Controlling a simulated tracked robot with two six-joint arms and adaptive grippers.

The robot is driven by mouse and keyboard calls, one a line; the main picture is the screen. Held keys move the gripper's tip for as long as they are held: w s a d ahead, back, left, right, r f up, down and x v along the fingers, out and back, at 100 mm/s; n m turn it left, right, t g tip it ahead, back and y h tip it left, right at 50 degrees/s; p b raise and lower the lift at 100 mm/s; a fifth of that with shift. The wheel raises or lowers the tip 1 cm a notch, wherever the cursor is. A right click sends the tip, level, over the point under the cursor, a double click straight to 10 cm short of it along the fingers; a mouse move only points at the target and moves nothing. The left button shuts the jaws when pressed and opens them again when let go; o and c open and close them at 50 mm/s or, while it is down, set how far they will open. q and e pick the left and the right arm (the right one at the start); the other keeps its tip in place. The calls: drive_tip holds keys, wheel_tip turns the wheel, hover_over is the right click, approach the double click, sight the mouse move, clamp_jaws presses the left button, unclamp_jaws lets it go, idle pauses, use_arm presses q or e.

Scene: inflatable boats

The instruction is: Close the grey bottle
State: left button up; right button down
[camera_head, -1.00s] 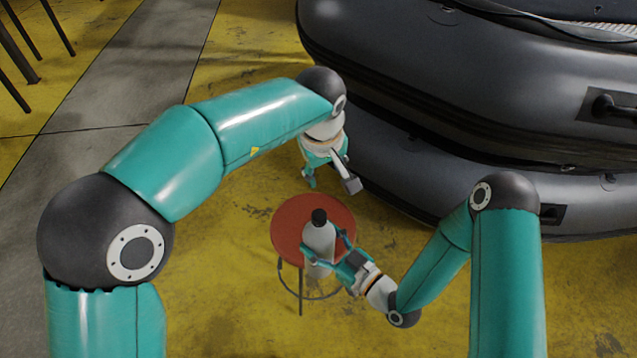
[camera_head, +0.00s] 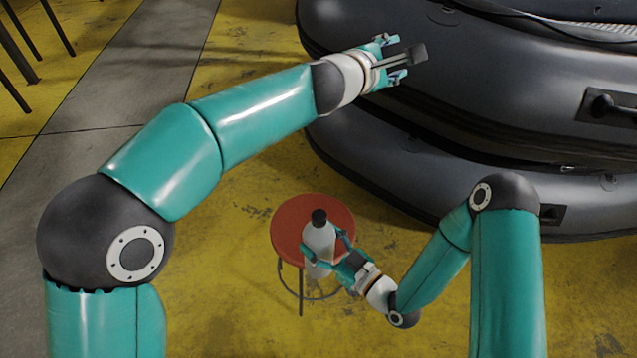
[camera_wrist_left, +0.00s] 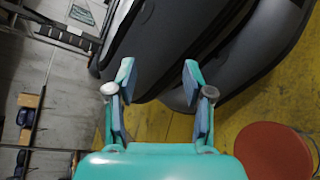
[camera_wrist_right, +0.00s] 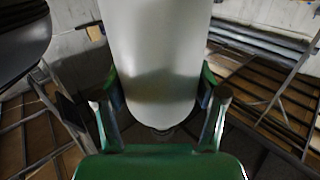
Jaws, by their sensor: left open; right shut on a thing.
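My right gripper (camera_head: 326,250) is shut around the bottle's body from the lower right. My left gripper (camera_head: 394,63) is open and empty, up and to the right of the bottle, in front of the boats. In the left wrist view its fingers (camera_wrist_left: 158,80) are spread with nothing between them.
Stacked dark grey inflatable boats (camera_head: 430,90) fill the upper right, close to my left gripper. The stool seat also shows at the lower right of the left wrist view (camera_wrist_left: 275,150). Yellow worn floor (camera_head: 225,290) around the stool is clear. Dark furniture legs (camera_head: 15,60) stand at the upper left.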

use_arm(q)
drive_tip(key=s+d+f+g+h, duration=0.1)
drive_tip(key=s+d+f+g, duration=0.15)
drive_tip(key=s+g, duration=0.35)
drive_tip(key=s+d+f+g, duration=0.1)
drive_tip(key=s+f+g, duration=0.35)
drive_tip(key=s, duration=0.35)
drive_tip(key=a+f+y, duration=0.2)
drive_tip(key=a+y, duration=0.2)
drive_tip(key=a, duration=0.2)
drive_tip(key=s+a+f+n+y, duration=0.1)
drive_tip(key=a+f+y, duration=0.2)
drive_tip(key=a, duration=0.3)
drive_tip(key=s+a+f+n+g+y, duration=0.1)
drive_tip(key=a+f+y, duration=0.2)
drive_tip(key=a, duration=0.3)
drive_tip(key=shift+f+y, duration=0.1)
drive_tip(key=shift+y, duration=0.7)
drive_tip(key=shift+w+a, duration=0.15)
